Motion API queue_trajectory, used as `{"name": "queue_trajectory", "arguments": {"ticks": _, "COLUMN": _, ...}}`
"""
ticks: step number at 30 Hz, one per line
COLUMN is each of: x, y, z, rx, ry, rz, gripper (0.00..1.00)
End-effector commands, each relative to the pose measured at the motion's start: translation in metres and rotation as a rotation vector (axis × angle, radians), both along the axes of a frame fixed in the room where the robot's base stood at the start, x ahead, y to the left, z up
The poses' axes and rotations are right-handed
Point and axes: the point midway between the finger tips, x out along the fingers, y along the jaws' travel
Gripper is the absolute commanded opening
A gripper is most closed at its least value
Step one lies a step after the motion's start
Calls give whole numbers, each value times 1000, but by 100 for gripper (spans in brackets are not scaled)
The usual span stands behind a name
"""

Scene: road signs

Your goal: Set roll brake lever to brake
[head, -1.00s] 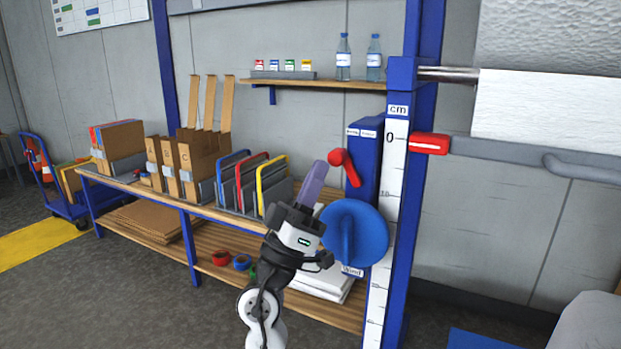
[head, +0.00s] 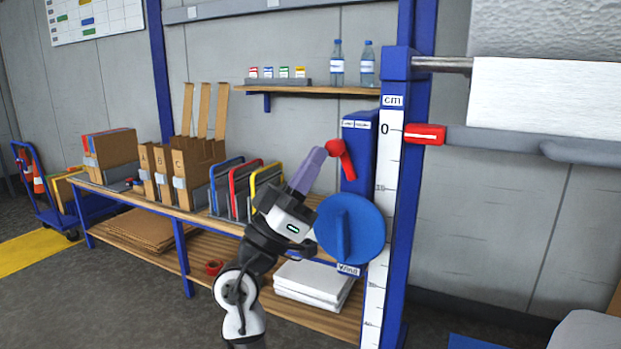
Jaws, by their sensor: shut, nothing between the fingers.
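The red brake lever (head: 346,161) is on the blue box (head: 358,150) of the roll stand, above the blue wind wheel (head: 350,228). Its round knob is at the upper left and its arm slants down to the right. Small labels on the box top are too small to read. My gripper (head: 318,154) has purple fingers that are shut and empty. Its tip is just left of the red knob; I cannot tell whether they touch.
A white cm scale (head: 388,190) runs down the blue post beside the box. A wooden bench (head: 150,205) with cardboard files and coloured racks is at left. A shelf (head: 310,90) with bottles is above. A white roll (head: 545,105) hangs at right.

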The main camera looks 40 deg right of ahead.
Motion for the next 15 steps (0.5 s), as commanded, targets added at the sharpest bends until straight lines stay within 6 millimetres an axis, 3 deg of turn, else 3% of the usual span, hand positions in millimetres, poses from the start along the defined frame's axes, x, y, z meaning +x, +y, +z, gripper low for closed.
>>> {"name": "queue_trajectory", "arguments": {"ticks": 5, "x": -3, "y": -1, "z": -2, "rx": 47, "ry": -117, "rz": 2, "gripper": 0}}
{"name": "queue_trajectory", "arguments": {"ticks": 15, "x": -15, "y": -6, "z": 14, "rx": 172, "ry": -414, "rz": 2, "gripper": 0}}
